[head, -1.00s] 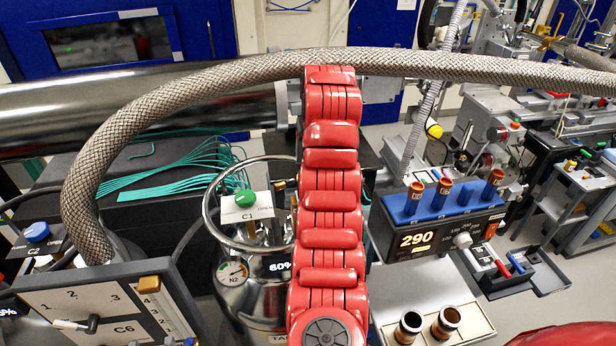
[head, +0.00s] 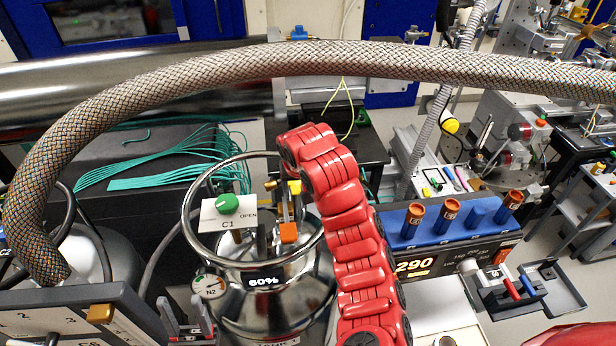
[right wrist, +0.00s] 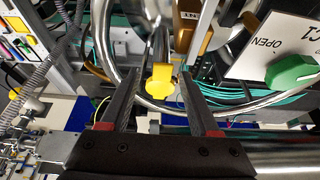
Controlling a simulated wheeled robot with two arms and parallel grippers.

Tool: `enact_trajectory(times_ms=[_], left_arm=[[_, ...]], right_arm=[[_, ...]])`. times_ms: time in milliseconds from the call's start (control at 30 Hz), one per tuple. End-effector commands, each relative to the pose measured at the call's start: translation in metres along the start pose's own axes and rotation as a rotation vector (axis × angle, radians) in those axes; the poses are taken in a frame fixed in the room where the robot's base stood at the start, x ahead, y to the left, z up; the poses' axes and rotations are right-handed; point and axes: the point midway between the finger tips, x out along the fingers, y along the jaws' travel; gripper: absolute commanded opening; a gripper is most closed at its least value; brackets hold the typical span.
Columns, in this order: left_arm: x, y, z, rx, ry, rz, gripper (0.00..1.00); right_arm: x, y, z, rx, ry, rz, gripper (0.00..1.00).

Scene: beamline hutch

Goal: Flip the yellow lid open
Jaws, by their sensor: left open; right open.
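The yellow lid (right wrist: 162,84) shows in the right wrist view, within the steel ring on top of the tank. My right gripper (right wrist: 155,70) is open, with its dark fingers on either side of the lid; I cannot tell whether they touch it. In the head view a small yellow piece (head: 295,187) shows beside the end of my red right arm, above the silver tank (head: 262,300). The right fingers are not clear there. My left gripper (head: 187,322) is low at the left in the head view, open and empty, next to the tank.
A C1 sign with a green knob (head: 228,204) stands beside the lid, and an orange block (head: 288,233) is close by. A thick braided hose (head: 230,68) arches overhead. A blue rack with orange-capped vials (head: 448,212) stands right of my arm.

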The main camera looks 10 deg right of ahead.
Motion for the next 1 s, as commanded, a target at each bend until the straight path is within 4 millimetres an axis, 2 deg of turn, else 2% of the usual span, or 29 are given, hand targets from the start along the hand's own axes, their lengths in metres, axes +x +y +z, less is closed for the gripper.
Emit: enact_trajectory(times_ms=[367, 700, 1000], left_arm=[[0.0, -0.0001, -0.0001, 0.0, 0.0, 0.0, 0.5], [0.0, 0.0, -0.0002, 0.0, 0.0, 0.0, 0.5], [0.0, 0.0, -0.0001, 0.0, 0.0, 0.0, 0.5]], right_arm=[[0.0039, -0.0044, 0.0055, -0.001, -0.002, -0.002, 0.62], [0.0037, -0.0042, 0.0052, -0.001, -0.001, -0.001, 0.01], [0.0035, -0.0042, 0.005, -0.001, -0.001, -0.001, 0.0]])
